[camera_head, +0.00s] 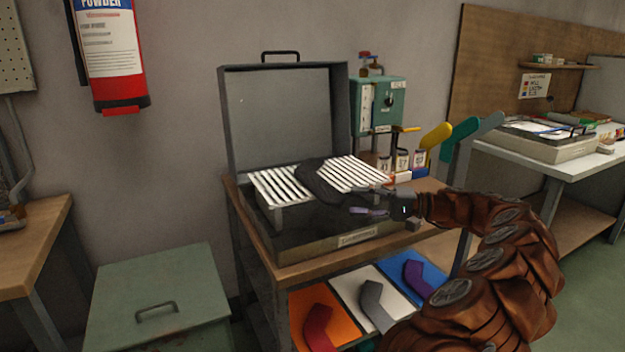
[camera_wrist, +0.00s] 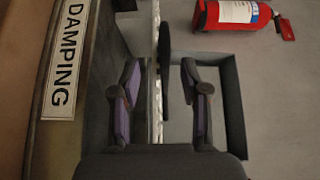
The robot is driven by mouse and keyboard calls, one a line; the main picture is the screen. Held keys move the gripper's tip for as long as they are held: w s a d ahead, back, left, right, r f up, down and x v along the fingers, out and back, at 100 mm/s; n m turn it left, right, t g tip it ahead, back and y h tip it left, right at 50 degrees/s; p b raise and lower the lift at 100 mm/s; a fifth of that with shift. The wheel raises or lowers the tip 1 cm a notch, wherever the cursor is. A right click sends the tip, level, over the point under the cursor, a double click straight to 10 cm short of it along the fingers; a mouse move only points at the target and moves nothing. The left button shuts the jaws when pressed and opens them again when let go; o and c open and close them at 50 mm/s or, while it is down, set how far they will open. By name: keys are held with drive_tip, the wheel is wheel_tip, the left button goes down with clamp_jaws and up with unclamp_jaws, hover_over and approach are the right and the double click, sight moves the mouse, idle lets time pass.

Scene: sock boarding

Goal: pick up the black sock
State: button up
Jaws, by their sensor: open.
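The black sock (camera_head: 322,182) lies flat across the white slatted rack in the open dark box. In the wrist view a thin dark shape (camera_wrist: 165,62), apparently the sock seen edge-on, stands beside the rack's pale edge (camera_wrist: 156,75). My gripper (camera_head: 356,203) is open over the front right part of the box, close to the sock's near end. In the wrist view my gripper's (camera_wrist: 159,72) two purple-padded fingers are on either side of the rack edge and the dark shape. I cannot tell whether either finger touches the sock.
The box's raised lid (camera_head: 282,115) stands behind the rack, and its front wall (camera_head: 345,241) carries a label. A green dial unit (camera_head: 384,105) and yellow and teal paddles stand at right. Red, grey and purple sock shapes lie on coloured panels on the shelf below.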

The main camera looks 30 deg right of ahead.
sight(316, 195)
drive_tip(key=shift+r+b+x, duration=0.1)
drive_tip(key=shift+b+x, duration=0.25)
drive_tip(key=shift+x, duration=1.6)
drive_tip(key=shift+r+b+x, duration=0.15)
drive_tip(key=shift+b+x, duration=0.15)
drive_tip(key=shift+x, duration=1.65)
drive_tip(key=shift+w+d, duration=0.1)
drive_tip(key=shift+w, duration=0.1)
drive_tip(key=shift+c, duration=0.3)
clamp_jaws()
